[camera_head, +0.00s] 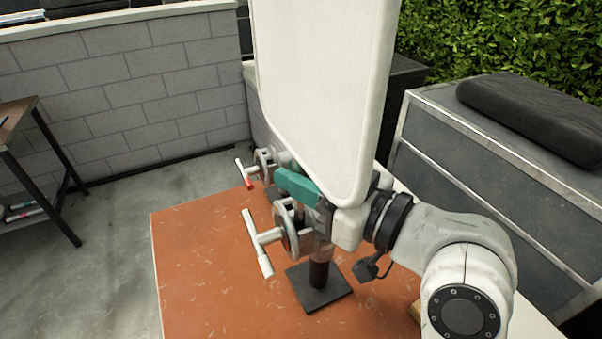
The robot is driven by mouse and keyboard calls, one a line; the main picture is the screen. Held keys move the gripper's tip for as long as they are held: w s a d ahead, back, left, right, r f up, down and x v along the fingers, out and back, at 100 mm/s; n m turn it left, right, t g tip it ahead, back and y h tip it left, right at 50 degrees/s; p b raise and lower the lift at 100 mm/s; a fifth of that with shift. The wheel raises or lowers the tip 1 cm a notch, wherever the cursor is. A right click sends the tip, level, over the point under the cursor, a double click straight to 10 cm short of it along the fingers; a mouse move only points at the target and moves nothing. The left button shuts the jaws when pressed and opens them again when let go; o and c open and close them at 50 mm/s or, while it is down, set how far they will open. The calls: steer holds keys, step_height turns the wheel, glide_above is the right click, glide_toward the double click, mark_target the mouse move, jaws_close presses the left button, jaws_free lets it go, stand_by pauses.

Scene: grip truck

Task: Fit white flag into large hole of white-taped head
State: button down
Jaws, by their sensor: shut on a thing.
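The white flag (325,85) is a large pale panel with rounded corners, standing upright and slightly tilted at the top centre. My gripper (322,208) is shut on the flag close to its lower end; the fingers are mostly hidden by the panel and a teal block (298,187). The nearer grip head (290,238) is a round metal disc with a plain white T-handle (256,243), just left of my gripper. Its tape and large hole cannot be made out. Whether the flag's rod is in a hole is hidden.
A second head (265,162) with a red-marked T-handle (243,174) stands behind. A dark post on a black base plate (319,287) stands on the orange tabletop (200,270). A grey case (490,170) is at right; the tabletop's left side is clear.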

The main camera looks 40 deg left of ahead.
steer(key=shift+f+b, duration=0.45)
steer(key=shift+f, duration=0.1)
stand_by(0.5)
steer(key=c, duration=0.9)
jaws_free()
steer(key=shift+c, duration=0.2)
